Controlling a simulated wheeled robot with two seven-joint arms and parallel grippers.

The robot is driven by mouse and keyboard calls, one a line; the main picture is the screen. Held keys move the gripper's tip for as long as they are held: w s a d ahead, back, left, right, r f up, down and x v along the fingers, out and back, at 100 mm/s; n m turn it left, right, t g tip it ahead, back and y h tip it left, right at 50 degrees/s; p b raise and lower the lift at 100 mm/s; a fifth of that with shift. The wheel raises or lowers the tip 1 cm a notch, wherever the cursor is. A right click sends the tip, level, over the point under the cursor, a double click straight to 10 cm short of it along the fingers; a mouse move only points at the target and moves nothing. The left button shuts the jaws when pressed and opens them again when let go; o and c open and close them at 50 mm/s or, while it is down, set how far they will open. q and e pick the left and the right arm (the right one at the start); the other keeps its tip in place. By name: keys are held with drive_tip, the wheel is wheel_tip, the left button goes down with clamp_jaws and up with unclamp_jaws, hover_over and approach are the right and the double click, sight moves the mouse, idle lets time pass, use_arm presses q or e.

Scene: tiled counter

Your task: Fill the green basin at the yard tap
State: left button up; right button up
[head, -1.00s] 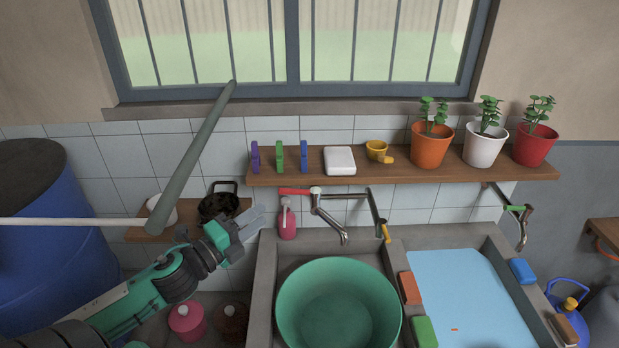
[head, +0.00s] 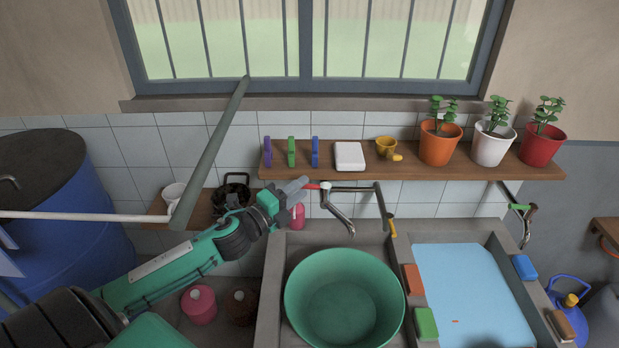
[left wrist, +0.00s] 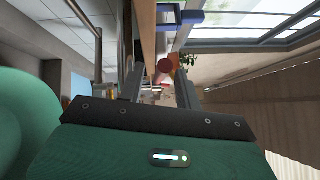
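The green basin (head: 345,310) stands in the left sink, its plain green inside showing no clear water. The metal tap (head: 338,212) hangs over the basin's back edge, and no stream shows from its spout. Its red lever (head: 316,186) points left. My left gripper (head: 301,187) is at the lever's left end. In the left wrist view its two fingers (left wrist: 162,95) stand apart, with the round red lever end (left wrist: 164,66) between or just beyond them; contact cannot be told. My right gripper is not in view.
A pink bottle (head: 298,215) stands just below my left gripper. A shelf (head: 420,173) with pegs, cup and plants runs above the tap. A yellow-tipped pipe (head: 384,205) hangs right of it. A blue-filled sink (head: 465,290) lies right; a blue barrel (head: 60,230) stands left.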

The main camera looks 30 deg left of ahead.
use_arm(q)
drive_tip(key=shift+p+x, duration=0.7)
drive_tip(key=shift+x, duration=1.25)
clamp_jaws()
